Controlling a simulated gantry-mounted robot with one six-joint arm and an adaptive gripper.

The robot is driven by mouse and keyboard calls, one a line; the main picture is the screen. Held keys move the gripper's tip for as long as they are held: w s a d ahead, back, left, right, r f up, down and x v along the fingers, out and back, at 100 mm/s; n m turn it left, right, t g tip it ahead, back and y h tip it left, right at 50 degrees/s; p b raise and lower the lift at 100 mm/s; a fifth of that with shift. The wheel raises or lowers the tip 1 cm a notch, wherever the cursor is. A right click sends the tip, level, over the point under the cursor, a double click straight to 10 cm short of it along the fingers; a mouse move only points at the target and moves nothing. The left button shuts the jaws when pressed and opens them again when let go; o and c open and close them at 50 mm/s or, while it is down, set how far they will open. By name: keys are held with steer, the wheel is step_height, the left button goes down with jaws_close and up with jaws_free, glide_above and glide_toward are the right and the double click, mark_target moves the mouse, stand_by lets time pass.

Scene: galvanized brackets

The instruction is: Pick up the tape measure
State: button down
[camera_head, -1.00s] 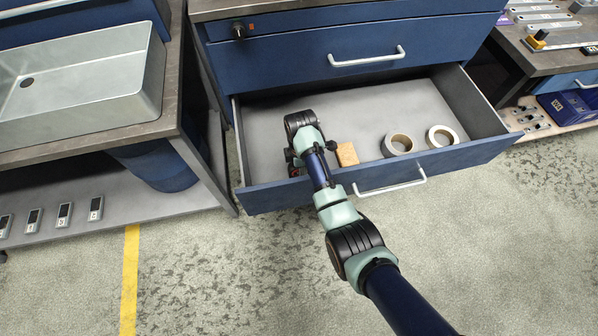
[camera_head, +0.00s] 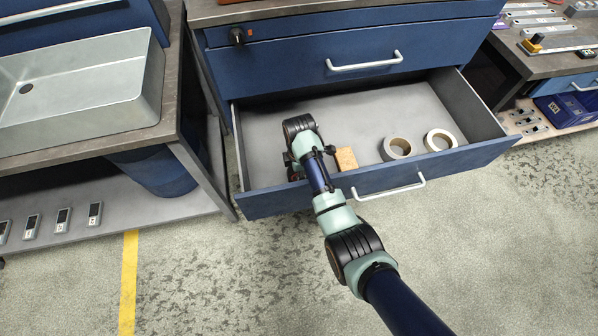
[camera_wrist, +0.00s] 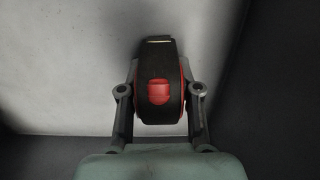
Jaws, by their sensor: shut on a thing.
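The tape measure (camera_wrist: 159,60) is black with a red button and red sides. In the wrist view it sits between the two fingers of my gripper (camera_wrist: 160,95), which press on its left and right sides. My gripper is shut on it. In the head view my arm reaches over the front of the open drawer (camera_head: 400,110) at its left end. The gripper and the tape measure are mostly hidden there under my wrist. I cannot tell whether the tape measure touches the drawer floor.
A tan block (camera_head: 346,159) lies in the drawer right of my wrist. Two tape rolls, one grey-brown (camera_head: 396,148) and one white (camera_head: 440,140), lie farther right. The drawer's front wall (camera_head: 450,164) is close to my arm. The back of the drawer is clear.

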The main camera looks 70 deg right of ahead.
step_height(320, 180, up, 20)
steer(key=p, duration=0.9)
steer(key=shift+w+f, duration=0.15)
steer(key=shift+f, duration=0.05)
